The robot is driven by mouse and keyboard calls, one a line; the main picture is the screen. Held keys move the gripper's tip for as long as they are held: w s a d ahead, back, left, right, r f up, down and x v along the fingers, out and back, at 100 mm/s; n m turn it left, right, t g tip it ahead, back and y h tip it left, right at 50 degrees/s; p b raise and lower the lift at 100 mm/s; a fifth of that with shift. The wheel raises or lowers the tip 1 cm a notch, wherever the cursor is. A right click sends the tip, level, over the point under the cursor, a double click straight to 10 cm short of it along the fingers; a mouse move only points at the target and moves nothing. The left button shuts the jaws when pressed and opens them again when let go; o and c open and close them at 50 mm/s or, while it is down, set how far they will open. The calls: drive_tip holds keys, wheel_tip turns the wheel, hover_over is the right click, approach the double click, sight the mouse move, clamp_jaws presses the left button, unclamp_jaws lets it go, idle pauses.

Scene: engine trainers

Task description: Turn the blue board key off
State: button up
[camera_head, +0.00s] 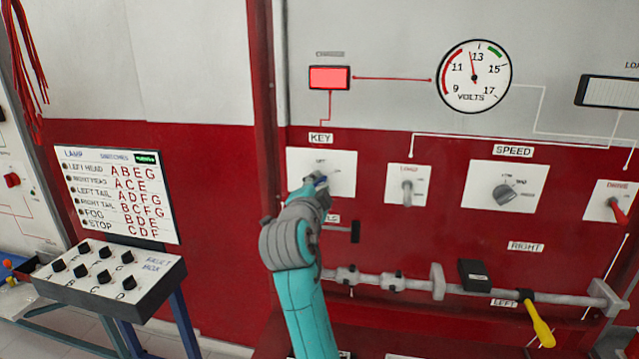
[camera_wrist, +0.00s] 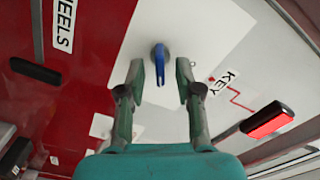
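The blue key (camera_wrist: 160,62) stands out from a white plate (camera_head: 340,170) under the KEY label on the red and white board. In the wrist view its handle points down in the picture, between my two fingertips. My gripper (camera_wrist: 161,80) is open, with one finger on each side of the key and a visible gap to both. In the head view my gripper (camera_head: 314,190) is in front of the key plate and hides most of the key. The plate's marks are too small to read fully.
A lit red lamp (camera_head: 330,77) and a volts gauge (camera_head: 474,77) are above. A grey LOAD switch (camera_head: 407,190), SPEED knob (camera_head: 503,194) and red DRIVE lever (camera_head: 618,210) are to the right. A metal bar (camera_head: 400,281) runs below. A lamp switch box (camera_head: 110,275) stands left.

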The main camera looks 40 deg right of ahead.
drive_tip(key=shift+x, duration=1)
clamp_jaws()
drive_tip(key=shift+n, duration=0.3)
drive_tip(key=n, duration=0.5)
drive_tip(key=shift+w+a, duration=0.1)
drive_tip(key=n, duration=0.6)
drive_tip(key=shift+n, duration=0.3)
